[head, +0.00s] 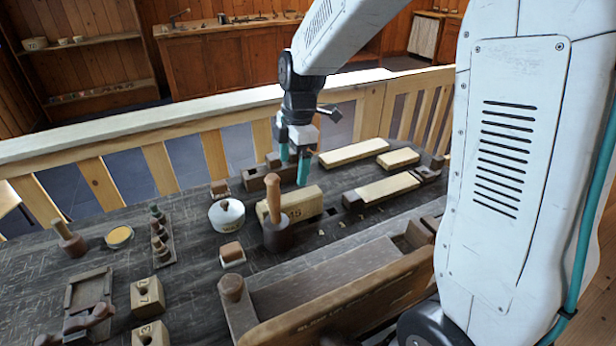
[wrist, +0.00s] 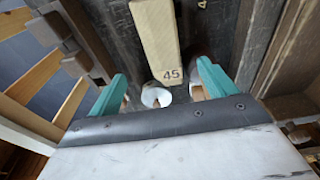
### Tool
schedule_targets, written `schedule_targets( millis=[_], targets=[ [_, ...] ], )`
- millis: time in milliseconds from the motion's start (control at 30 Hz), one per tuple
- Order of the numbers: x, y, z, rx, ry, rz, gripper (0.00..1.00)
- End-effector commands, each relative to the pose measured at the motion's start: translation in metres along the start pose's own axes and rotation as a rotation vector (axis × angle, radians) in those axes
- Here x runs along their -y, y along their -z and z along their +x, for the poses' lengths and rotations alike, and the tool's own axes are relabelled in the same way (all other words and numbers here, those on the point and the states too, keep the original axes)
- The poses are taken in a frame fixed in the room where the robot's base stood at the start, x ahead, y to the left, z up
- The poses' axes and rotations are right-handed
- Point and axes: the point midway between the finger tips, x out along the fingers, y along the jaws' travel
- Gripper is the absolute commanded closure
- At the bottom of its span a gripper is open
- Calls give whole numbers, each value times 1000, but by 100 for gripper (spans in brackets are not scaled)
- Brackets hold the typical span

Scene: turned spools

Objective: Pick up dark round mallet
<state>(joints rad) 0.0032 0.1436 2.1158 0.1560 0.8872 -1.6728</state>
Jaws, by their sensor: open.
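A similar, smaller-looking dark-headed mallet (head: 73,246) stands at the far left. My gripper (head: 294,168) is open and empty, with teal fingers pointing down above the bench, behind and a little right of the central mallet's handle. The wrist view shows the open gripper (wrist: 162,90) with the 45 block (wrist: 155,40) beyond it. I cannot clearly make out the mallet there.
A white lidded pot (head: 227,215) stands left of the central mallet; it also shows in the wrist view (wrist: 156,97). A long wooden trough (head: 335,295) lies in front. Several blocks and a peg rack (head: 160,238) crowd the bench. A wooden railing (head: 150,125) runs behind.

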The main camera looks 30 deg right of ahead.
Motion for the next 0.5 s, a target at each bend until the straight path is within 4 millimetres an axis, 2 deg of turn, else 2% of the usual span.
schedule_targets(
  millis=[167,267,367,500],
  targets=[
    [6,0,-8,2,-4,31,17],
    [22,2,-24,6,-15,123,17],
    [50,2,-46,14,-30,276,17],
    [97,2,-76,23,-56,533,17]
  ],
)
